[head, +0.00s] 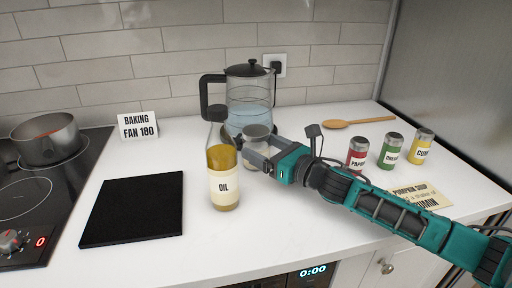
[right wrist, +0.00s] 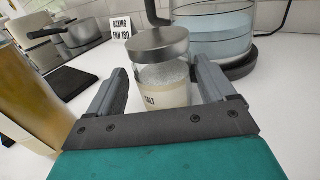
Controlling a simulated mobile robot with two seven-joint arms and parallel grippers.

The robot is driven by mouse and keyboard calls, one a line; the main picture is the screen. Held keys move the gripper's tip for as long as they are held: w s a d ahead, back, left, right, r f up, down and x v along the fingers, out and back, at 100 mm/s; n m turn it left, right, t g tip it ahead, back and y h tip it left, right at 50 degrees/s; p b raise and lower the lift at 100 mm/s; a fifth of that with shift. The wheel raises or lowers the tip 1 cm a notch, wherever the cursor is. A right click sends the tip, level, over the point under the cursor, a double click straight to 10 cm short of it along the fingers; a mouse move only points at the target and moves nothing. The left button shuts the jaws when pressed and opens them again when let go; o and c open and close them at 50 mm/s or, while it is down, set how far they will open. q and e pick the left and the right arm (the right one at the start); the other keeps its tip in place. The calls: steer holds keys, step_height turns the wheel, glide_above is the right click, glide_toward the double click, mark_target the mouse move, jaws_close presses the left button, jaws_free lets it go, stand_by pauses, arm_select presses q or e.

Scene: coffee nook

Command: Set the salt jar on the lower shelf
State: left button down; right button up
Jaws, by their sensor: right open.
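The salt jar (right wrist: 163,82) stands on the counter, a clear jar with a grey metal lid and a label reading SALT. In the head view the salt jar (head: 257,131) is mostly hidden behind my right gripper, with its lid showing. My right gripper (right wrist: 165,84) is open, with one finger on each side of the jar; I cannot tell whether they touch it. It also shows in the head view (head: 257,152), right of the oil bottle. My left gripper is not in view. No lower shelf shows in either view.
The oil bottle (head: 223,187) stands close left of my right gripper. A glass kettle (head: 250,98) stands just behind the jar. Several spice jars (head: 388,151) and a wooden spoon (head: 358,121) are at right. A black board (head: 133,211) lies left, beside the hob.

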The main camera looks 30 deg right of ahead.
steer(key=shift+x, duration=2.55)
steer(key=shift+d+f, duration=0.1)
steer(key=shift+f, duration=0.1)
steer(key=c, duration=0.9)
steer(key=shift+r, duration=0.1)
steer(key=shift+c, duration=1.1)
steer(key=shift+r, duration=0.1)
